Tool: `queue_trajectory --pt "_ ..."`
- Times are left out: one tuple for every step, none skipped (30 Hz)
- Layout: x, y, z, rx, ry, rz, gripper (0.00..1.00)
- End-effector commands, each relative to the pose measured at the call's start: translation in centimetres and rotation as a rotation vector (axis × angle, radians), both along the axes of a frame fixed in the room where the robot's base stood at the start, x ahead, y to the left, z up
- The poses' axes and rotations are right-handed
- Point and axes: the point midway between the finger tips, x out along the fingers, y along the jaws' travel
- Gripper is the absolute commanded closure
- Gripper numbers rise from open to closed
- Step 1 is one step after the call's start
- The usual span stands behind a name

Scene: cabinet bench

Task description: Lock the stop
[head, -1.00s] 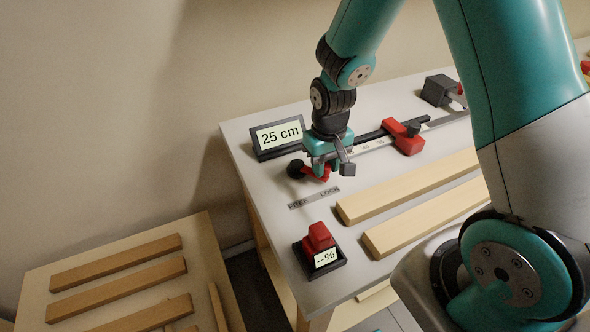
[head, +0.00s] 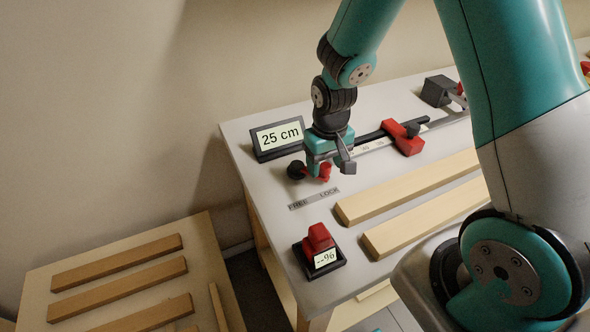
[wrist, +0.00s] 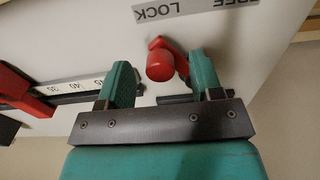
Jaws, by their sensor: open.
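The red lever (head: 325,172) with its round knob stands at the left end of the rail, above the FREE/LOCK label (head: 314,198). In the wrist view the lever (wrist: 160,66) sits between my fingers, with a gap to each, and its tip is on the LOCK side of the label (wrist: 172,10). My gripper (head: 330,168) is open and low over the lever; its fingers (wrist: 160,80) also show in the wrist view. The red stop (head: 403,138) sits further right on the scaled rail. The lever's pivot is partly hidden by my gripper.
Two wooden strips (head: 410,187) lie at the right. A lower table with more strips (head: 117,262) stands at the left.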

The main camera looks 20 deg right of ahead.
Motion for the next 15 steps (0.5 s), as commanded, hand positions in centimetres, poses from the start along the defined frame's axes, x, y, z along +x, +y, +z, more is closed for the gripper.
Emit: queue_trajectory --pt "0.0 0.0 0.9 0.000 -0.001 0.000 0.40" --pt "0.0 0.0 1.2 0.000 -0.001 0.000 0.40" --pt "0.0 0.0 1.7 0.000 -0.001 0.000 0.40" --pt "0.0 0.0 2.0 0.000 -0.001 0.000 0.40" --pt "0.0 0.0 2.4 0.000 -0.001 0.000 0.40" --pt "0.0 0.0 2.8 0.000 -0.001 0.000 0.40" --pt "0.0 0.0 3.1 0.000 -0.001 0.000 0.40" --pt "0.0 0.0 3.4 0.000 -0.001 0.000 0.40" --pt "0.0 0.0 3.8 0.000 -0.001 0.000 0.40" --pt "0.0 0.0 4.1 0.000 -0.001 0.000 0.40" --pt "0.0 0.0 4.5 0.000 -0.001 0.000 0.40" --pt "0.0 0.0 4.9 0.000 -0.001 0.000 0.40" --pt "0.0 0.0 5.2 0.000 -0.001 0.000 0.40" --pt "0.0 0.0 5.5 0.000 -0.001 0.000 0.40" --pt "0.0 0.0 5.9 0.000 -0.001 0.000 0.40"
